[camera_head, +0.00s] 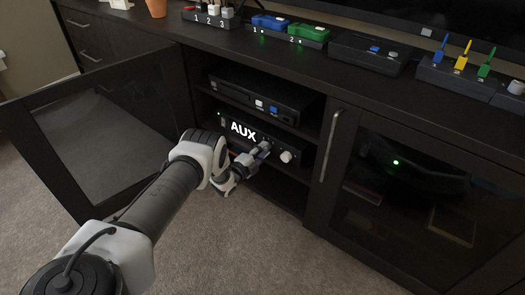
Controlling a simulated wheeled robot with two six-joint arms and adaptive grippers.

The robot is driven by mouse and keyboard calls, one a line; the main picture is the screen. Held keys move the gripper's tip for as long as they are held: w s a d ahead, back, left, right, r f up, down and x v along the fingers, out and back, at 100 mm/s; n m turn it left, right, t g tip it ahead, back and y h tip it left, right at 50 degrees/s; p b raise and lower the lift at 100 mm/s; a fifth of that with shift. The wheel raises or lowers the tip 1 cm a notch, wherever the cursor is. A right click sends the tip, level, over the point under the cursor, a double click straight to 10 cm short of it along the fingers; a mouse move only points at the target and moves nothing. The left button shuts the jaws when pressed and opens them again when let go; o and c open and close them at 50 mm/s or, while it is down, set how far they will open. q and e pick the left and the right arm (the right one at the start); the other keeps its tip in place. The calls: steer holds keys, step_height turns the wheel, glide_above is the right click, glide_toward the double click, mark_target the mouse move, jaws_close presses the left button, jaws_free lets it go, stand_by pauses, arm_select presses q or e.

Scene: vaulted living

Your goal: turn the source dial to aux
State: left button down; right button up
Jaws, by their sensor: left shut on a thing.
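A black receiver (296,173) sits on a shelf inside the open bay of a dark cabinet. Its display (243,131) reads AUX in white letters, with a small green light to the left. My left gripper (264,149) reaches into the bay and is shut at the receiver's front, on what I take to be the source dial, which the fingers mostly hide. A pale round knob (286,156) shows just to the right of the fingers. I cannot see which way the held dial points. My right gripper is not in view.
A glass-panelled door (100,143) stands open at left, beside my left arm. Another black device (262,95) is on the shelf above. A closed glass door (400,195) is at right. Switches, coloured levers and boxes (370,53) line the cabinet top. Carpet in front is clear.

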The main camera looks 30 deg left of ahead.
arm_select(q)
steer(key=c, duration=0.8)
jaws_free()
steer(key=shift+c, duration=0.2)
